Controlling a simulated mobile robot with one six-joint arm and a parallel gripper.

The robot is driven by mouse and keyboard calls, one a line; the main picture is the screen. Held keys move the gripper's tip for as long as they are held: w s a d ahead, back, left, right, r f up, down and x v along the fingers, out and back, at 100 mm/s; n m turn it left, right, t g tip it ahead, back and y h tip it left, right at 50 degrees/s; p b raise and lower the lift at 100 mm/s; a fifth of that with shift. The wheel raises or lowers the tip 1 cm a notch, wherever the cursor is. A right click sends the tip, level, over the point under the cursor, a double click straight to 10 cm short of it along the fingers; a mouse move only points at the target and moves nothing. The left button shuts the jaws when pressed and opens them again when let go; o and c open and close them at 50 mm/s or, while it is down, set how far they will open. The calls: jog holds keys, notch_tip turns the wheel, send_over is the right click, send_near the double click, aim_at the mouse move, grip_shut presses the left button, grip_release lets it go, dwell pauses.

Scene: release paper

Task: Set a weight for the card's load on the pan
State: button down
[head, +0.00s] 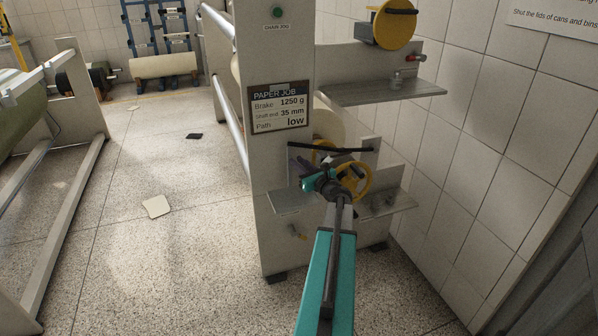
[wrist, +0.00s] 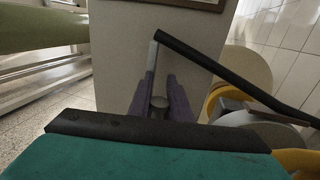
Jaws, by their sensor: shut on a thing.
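The job card (head: 280,109) on the machine's upright reads brake 1250 g, shaft end 35 mm, path low. My gripper (head: 318,178) is at the lower brake, in front of the upright. In the wrist view its purple fingers (wrist: 160,104) are shut on a small grey cylinder (wrist: 158,102), which looks like a weight; its marking cannot be read. A black brake lever (wrist: 225,72) runs above, with a pale rod (wrist: 151,62) hanging from its end behind the fingers. The pan is not visible, hidden behind my gripper.
A yellow brake wheel (head: 356,176) stands right of my gripper. A grey lower shelf (head: 289,202) and a grey upper shelf (head: 382,92) jut from the machine. A tiled wall (head: 470,170) closes the right side. A sheet (head: 157,206) lies on the open floor at left.

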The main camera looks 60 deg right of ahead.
jog(key=shift+f, duration=1.55)
jog(key=shift+f+b, duration=0.1)
jog(key=shift+b, duration=0.25)
jog(key=c, duration=1.6)
grip_release()
jog(key=shift+c, duration=0.2)
jog(key=v, duration=1.2)
